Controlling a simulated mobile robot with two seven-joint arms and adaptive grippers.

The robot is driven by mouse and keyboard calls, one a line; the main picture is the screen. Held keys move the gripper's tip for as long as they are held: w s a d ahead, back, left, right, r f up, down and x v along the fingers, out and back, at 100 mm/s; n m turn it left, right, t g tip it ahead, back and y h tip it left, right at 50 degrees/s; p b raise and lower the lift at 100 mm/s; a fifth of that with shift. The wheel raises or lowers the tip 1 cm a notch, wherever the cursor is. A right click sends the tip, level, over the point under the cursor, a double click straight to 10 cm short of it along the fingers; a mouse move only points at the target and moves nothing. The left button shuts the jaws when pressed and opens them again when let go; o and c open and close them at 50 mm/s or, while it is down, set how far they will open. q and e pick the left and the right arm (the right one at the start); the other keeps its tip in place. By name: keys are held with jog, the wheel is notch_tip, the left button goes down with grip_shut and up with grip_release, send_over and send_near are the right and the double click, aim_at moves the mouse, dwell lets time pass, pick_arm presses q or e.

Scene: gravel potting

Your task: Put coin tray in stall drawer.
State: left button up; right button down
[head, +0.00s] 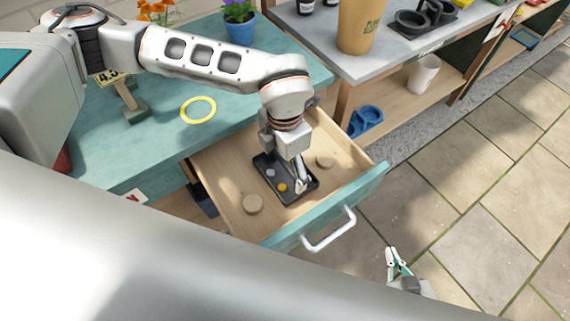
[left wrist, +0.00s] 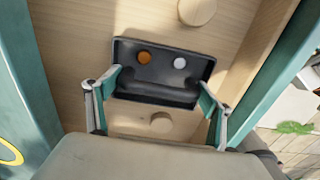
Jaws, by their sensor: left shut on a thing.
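The dark coin tray (head: 262,163) is inside the pulled-out stall drawer (head: 225,171), between its walls; I cannot tell whether it rests on the floor. An orange-gold coin (head: 282,187) and a silvery coin (head: 270,173) lie in it. My left gripper (head: 299,181) reaches down from above and is shut on the tray. In the left wrist view its fingers sit at either side of the tray (left wrist: 160,91). The drawer has a teal front and a white handle (head: 328,232). My right gripper (head: 393,254) is outside the drawer, over the paving; its jaw state is unclear.
Two round wooden discs, one (head: 252,204) near and one (head: 325,160) far, sit in the drawer beside the tray. A yellow ring (head: 198,110) and a blue flower pot (head: 239,28) are on the teal counter. Blue cups (head: 366,120) stand on a shelf behind the drawer.

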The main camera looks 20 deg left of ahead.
pick_arm(q)
jog(key=shift+f, duration=0.1)
jog(key=shift+f, duration=0.1)
jog(key=shift+f, duration=0.15)
jog(key=o, duration=1.4)
jog(key=shift+r, duration=0.3)
notch_tip(320, 180, up, 11)
jog(key=shift+p, duration=0.35)
jog(key=shift+r, duration=0.45)
